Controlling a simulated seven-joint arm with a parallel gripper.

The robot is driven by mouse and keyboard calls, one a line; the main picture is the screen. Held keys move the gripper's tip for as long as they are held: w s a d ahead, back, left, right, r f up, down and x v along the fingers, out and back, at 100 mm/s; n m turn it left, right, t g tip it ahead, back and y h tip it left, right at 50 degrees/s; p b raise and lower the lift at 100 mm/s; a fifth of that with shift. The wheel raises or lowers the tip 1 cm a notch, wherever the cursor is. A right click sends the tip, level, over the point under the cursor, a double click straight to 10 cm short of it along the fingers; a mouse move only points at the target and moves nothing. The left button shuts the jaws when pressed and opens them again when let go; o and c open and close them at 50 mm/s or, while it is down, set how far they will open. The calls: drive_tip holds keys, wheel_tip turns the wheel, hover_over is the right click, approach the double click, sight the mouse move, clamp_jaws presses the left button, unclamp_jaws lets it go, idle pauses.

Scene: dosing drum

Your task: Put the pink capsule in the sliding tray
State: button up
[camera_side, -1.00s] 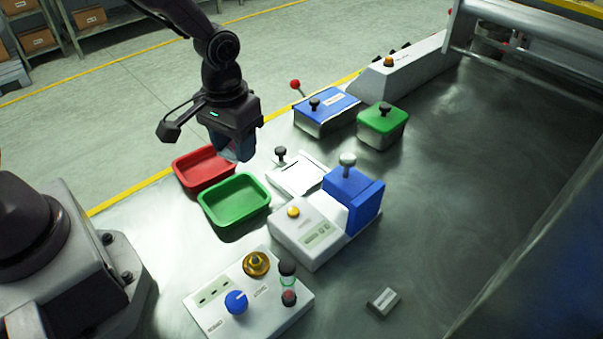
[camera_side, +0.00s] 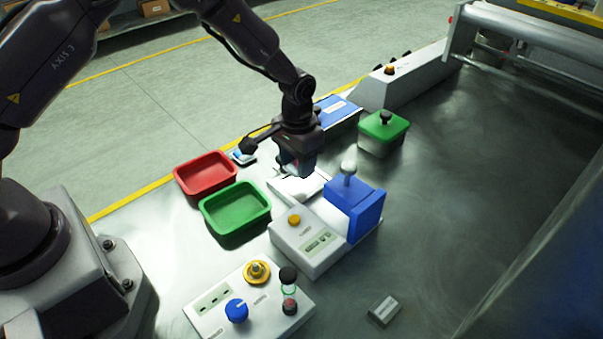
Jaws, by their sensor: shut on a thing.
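My gripper (camera_side: 294,166) points down over the white flat unit (camera_side: 312,186), which looks like the sliding tray, and covers its back left part. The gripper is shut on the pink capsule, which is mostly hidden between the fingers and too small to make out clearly. Whether the held capsule touches the tray cannot be told from this side. The tray's black knob is hidden behind my gripper.
A red bin (camera_side: 205,187) and a green bin (camera_side: 236,226) stand left. A white-and-blue device (camera_side: 352,205) with a tall knob stands close right. A green-lidded box (camera_side: 383,133) and a partly hidden blue-lidded box (camera_side: 337,112) are behind. A control panel (camera_side: 250,300) is in front.

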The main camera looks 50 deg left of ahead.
sight(302, 184)
drive_tip(key=shift+w+f, duration=0.2)
drive_tip(key=shift+f, duration=0.05)
drive_tip(key=shift+w+f, duration=0.15)
drive_tip(key=shift+f, duration=0.8)
drive_tip(key=shift+w+f, duration=0.15)
drive_tip(key=shift+f, duration=0.75)
drive_tip(key=shift+f, duration=0.1)
drive_tip(key=o, duration=0.6)
